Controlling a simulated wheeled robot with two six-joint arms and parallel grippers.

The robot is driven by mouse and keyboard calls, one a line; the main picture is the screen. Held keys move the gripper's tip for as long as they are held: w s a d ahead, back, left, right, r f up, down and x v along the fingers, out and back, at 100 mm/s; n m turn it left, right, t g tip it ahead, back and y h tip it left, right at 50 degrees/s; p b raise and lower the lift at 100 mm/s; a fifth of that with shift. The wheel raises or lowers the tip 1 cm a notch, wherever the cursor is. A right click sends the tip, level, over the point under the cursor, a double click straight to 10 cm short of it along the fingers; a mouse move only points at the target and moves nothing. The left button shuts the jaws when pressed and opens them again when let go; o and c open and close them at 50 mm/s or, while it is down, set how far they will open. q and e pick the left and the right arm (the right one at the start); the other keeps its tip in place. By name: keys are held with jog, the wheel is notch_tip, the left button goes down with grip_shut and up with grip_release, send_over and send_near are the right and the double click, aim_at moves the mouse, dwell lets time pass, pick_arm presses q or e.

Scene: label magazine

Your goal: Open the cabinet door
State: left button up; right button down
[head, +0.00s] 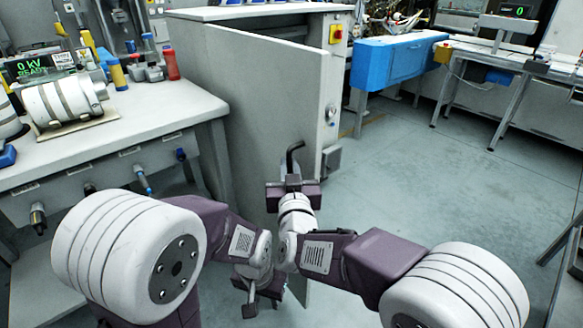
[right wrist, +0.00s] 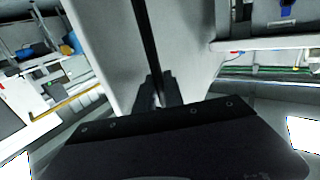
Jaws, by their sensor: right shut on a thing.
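The cabinet door (head: 262,100) is a tall light grey panel, swung out from the cabinet (head: 285,25) toward me. Its black handle (head: 294,152) sticks up near the door's free edge. My right gripper (head: 292,182) is shut on the handle; in the right wrist view the dark handle bar (right wrist: 148,35) runs down between the fingers (right wrist: 158,90), with the door's pale face behind. My left gripper (head: 251,298) hangs low beside the door's lower part, apart from the handle. Its fingers are too small and dark to tell their opening.
A workbench (head: 130,115) with tools, bottles and a white cylindrical device (head: 62,100) stands on the left, close to the door. A blue cabinet (head: 393,62) and a bench (head: 515,62) stand at the back right. The floor (head: 425,165) right of the door is clear.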

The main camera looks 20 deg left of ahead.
jog(key=shift+a+r, duration=0.1)
jog(key=shift+r, duration=0.2)
jog(key=c, duration=1.5)
grip_release()
jog(key=shift+a, duration=0.1)
jog(key=shift+o, duration=0.2)
jog(key=shift+f, duration=0.2)
jog(key=shift+s, duration=0.35)
jog(key=b+v, duration=0.4)
jog(key=v, duration=0.4)
jog(key=shift+d, duration=0.25)
